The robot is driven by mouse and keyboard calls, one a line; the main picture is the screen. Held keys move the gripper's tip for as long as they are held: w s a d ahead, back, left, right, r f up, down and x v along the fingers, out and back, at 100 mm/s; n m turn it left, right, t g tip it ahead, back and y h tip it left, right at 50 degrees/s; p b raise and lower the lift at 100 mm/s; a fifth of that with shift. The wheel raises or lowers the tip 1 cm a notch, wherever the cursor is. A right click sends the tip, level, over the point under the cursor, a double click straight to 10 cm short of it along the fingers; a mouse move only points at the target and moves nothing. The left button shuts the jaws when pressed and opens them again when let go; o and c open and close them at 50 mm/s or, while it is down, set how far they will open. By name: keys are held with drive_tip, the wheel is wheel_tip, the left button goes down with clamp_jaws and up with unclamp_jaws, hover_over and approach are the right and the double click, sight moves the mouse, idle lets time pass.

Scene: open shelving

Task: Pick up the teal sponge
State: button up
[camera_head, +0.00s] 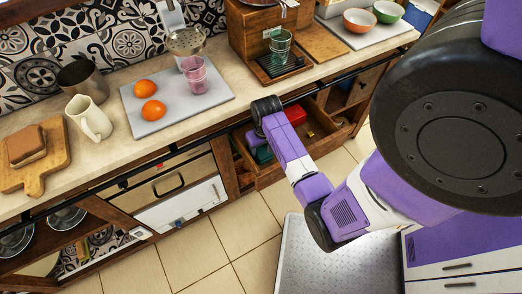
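A small teal object (263,155), which looks like the teal sponge, lies in the left part of the open drawer (270,178) under the counter. Only part of it shows beside my purple and white arm. My arm reaches over the drawer and bends at a dark joint near the counter edge. My gripper cannot be made out; the arm hides the area where it would be. I cannot tell whether it touches the teal object.
A red object (295,115) lies farther back in the drawer. The counter edge (215,112) runs close to my arm. On the counter are a grey board (180,112) with two oranges, a white pitcher (88,118) and a wooden board (58,165).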

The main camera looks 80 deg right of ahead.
sight(267, 159)
drive_tip(key=shift+r, duration=0.15)
drive_tip(key=shift+c, duration=0.4)
drive_tip(key=shift+r, duration=0.5)
drive_tip(key=s+a, duration=0.3)
drive_tip(key=shift+a+f, duration=0.1)
drive_tip(key=shift+a, duration=0.1)
wheel_tip(267, 159, up, 14)
drive_tip(key=shift+w+d+p, duration=0.2)
drive_tip(key=shift+p, duration=0.2)
